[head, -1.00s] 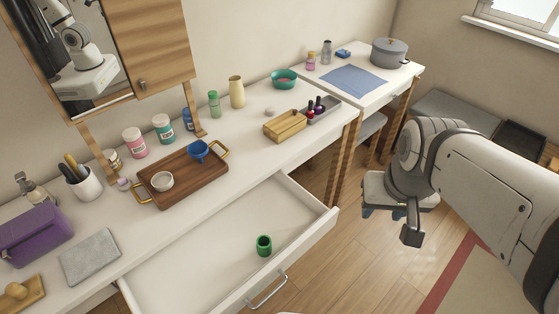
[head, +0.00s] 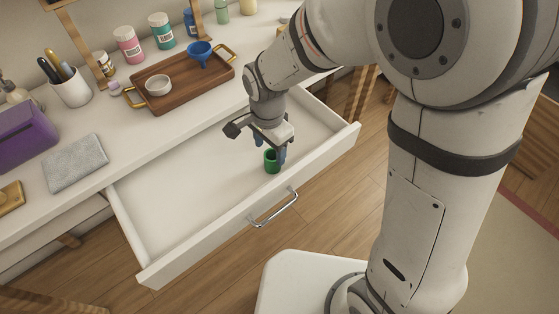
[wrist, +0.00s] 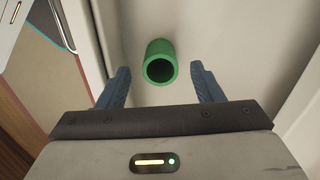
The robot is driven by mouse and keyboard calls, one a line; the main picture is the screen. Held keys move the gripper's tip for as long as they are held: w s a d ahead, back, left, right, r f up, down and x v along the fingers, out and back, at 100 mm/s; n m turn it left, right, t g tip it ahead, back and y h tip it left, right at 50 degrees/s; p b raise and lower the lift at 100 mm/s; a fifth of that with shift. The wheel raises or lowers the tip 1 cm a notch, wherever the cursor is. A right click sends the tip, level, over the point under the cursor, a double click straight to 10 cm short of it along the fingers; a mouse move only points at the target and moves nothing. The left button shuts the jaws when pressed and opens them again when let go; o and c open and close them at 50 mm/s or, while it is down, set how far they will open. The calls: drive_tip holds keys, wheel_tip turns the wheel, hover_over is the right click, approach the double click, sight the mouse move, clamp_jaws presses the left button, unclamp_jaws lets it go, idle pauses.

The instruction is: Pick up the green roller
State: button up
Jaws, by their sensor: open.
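The green roller (head: 271,163) is a short hollow cylinder standing in the open white drawer (head: 190,200), near its front right part. In the wrist view the green roller (wrist: 160,62) shows its dark open end, roughly midway between the two blue fingers and a little ahead of the tips. My gripper (head: 268,154) reaches down into the drawer just above and around the roller's place. In the wrist view my gripper (wrist: 160,72) is open and holds nothing. The fingers show gaps to the roller on both sides.
The drawer's front wall with a metal handle (head: 273,208) stands close to my gripper. The drawer's left part is empty.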

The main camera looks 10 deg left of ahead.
sight(271, 167)
drive_tip(key=f, duration=0.2)
drive_tip(key=f+b, duration=0.1)
drive_tip(key=f, duration=0.3)
drive_tip(key=shift+w+d+f, duration=0.15)
drive_tip(key=shift+w+d, duration=0.1)
drive_tip(key=c, duration=1)
